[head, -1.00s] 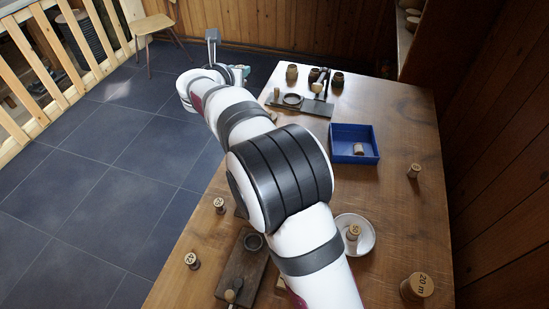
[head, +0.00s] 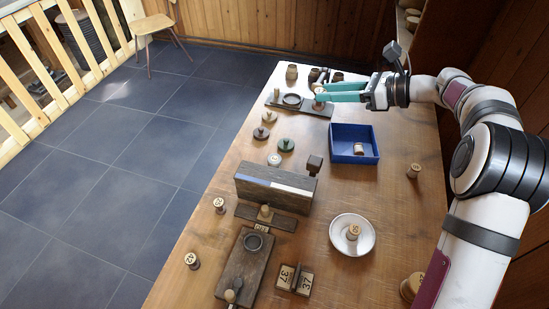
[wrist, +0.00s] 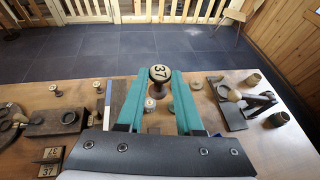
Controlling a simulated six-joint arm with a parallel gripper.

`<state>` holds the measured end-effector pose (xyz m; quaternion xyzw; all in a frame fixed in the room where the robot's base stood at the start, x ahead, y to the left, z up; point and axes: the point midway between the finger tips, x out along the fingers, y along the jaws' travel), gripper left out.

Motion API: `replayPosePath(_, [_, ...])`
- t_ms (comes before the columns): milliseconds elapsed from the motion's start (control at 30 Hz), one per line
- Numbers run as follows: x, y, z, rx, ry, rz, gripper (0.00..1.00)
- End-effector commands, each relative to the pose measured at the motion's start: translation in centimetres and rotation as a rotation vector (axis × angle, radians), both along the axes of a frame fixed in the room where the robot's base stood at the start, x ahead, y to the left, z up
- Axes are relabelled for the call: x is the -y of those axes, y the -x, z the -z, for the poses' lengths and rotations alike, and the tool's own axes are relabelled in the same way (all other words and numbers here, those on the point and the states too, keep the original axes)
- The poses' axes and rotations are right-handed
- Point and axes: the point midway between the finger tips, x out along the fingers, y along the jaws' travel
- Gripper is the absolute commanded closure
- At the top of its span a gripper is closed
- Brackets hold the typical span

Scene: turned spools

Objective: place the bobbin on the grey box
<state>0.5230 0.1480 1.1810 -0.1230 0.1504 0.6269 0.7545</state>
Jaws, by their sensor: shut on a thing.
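The bobbin (wrist: 160,74), with a pale end marked 37 and a dark rim, is between the teal fingers of my gripper (wrist: 158,84) in the wrist view. The fingers are shut on it. In the head view my gripper (head: 321,92) reaches in from the right over the far end of the table, above the dark board. A long dark box (head: 262,193) with grey, blue and pale parts on top stands at the table's left middle, apart from the gripper. I cannot tell for certain that this is the grey box.
A blue tray (head: 371,157) holding a bobbin is right of centre. A white saucer (head: 338,246) also holds one. A small dark block (head: 314,164), small spools (head: 261,133) and number cards (head: 303,283) are nearby. Open tabletop lies between tray and saucer.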

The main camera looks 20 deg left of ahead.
Motion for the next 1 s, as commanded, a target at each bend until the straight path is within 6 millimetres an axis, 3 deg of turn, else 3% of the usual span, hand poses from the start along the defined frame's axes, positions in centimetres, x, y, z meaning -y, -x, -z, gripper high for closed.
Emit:
replayPosePath(67, [1.2,0.8,0.0,0.004,0.002,-0.031,1.0])
replayPosePath(500, [0.8,0.7,9.7,0.0,0.001,-0.029,1.0])
replayPosePath(600, [0.6,0.7,11.0,0.002,0.001,-0.03,1.0])
replayPosePath(667, [-0.5,0.6,11.8,0.001,0.0,-0.032,1.0])
replayPosePath(900, [-7.7,0.1,16.3,0.001,0.002,-0.034,1.0])
replayPosePath(1000, [-9.8,-0.2,17.5,0.002,0.002,-0.031,1.0])
